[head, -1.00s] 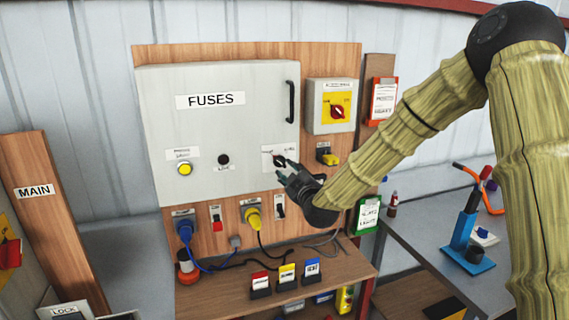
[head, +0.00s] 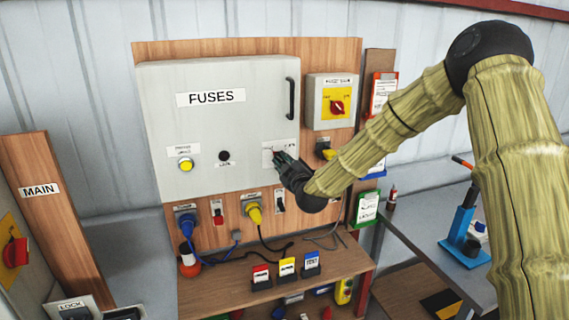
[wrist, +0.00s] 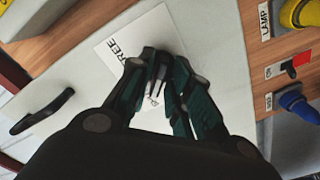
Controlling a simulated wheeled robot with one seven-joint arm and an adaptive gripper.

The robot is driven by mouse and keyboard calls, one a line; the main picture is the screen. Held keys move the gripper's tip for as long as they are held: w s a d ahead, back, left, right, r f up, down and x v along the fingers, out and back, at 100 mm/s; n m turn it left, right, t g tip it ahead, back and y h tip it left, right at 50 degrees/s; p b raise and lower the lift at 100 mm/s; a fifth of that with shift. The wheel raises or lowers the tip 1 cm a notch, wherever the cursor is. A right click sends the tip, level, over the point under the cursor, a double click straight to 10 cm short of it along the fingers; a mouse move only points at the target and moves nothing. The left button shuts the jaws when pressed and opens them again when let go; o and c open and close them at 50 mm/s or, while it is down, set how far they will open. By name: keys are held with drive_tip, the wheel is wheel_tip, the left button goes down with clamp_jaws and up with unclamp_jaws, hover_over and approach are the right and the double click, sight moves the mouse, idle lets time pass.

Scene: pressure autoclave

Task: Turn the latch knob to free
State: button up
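The grey FUSES cabinet (head: 225,128) is closed. The latch knob is at the lower right of its door, on a white label plate (wrist: 112,52) that reads FREE at one end. In the head view my gripper (head: 281,160) covers most of the knob. In the wrist view my gripper (wrist: 163,68) has its two dark fingers on either side of the dark knob (wrist: 158,75), close to the door. The fingertips are near together, but I cannot tell whether both press on the knob. The knob's exact angle is hidden.
A black door handle (head: 290,98) is up and right of the knob. A yellow-plated red rotary switch (head: 337,107) is to the right. Plugs, including a yellow one (head: 254,214), and small switches sit below the door. A wooden shelf (head: 225,297) is underneath.

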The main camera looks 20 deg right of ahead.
clamp_jaws()
drive_tip(key=shift+f+m+b, duration=0.1)
drive_tip(key=shift+m+b, duration=0.2)
drive_tip(key=shift+b, duration=0.15)
drive_tip(key=m+b, duration=0.1)
drive_tip(key=b, duration=0.1)
drive_tip(key=shift+f+m+b, duration=0.15)
drive_tip(key=shift+m+b, duration=0.15)
drive_tip(key=shift+b, duration=0.05)
drive_tip(key=m+b, duration=0.3)
drive_tip(key=b, duration=0.1)
drive_tip(key=shift+m, duration=0.3)
drive_tip(key=m+b, duration=0.3)
drive_tip(key=b, duration=0.1)
drive_tip(key=shift+m, duration=0.3)
drive_tip(key=m+b, duration=0.4)
drive_tip(key=shift+m+b, duration=0.3)
drive_tip(key=shift+r+m+b, duration=0.15)
drive_tip(key=shift+m+b, duration=0.65)
drive_tip(key=shift+m, duration=0.15)
drive_tip(key=shift+r+m+b, duration=0.1)
drive_tip(key=shift+m+b, duration=0.7)
drive_tip(key=shift+m, duration=0.15)
drive_tip(key=shift+r, duration=0.1)
